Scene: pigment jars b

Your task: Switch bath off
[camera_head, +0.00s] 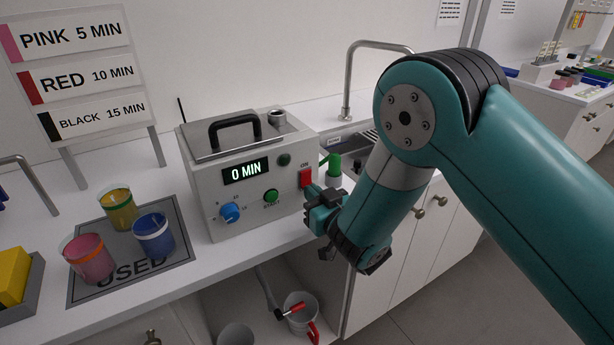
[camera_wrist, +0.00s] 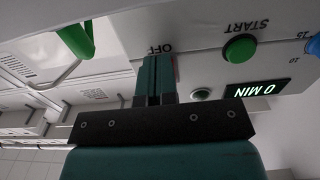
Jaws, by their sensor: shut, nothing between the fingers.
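The bath (camera_head: 245,195) is a light grey box on the counter with a black handle on its lid. Its display (camera_head: 246,171) reads "0 MIN". A red switch (camera_head: 305,178) with "ON" above it sits at the right of the front face. A green START button (camera_head: 271,197) and a blue dial (camera_head: 230,212) are to its left. My gripper (camera_head: 314,194) is shut and empty, with its fingertips at the lower part of the switch. In the wrist view the fingers (camera_wrist: 156,72) are close to the "OFF" label and hide the switch; contact cannot be told.
A green-topped item (camera_head: 333,165) stands right of the bath, near the sink tap (camera_head: 348,85). Pink, yellow and blue jars stand on the grey USED mat (camera_head: 88,285) at left. Below the counter is an open shelf with a jug (camera_head: 301,308).

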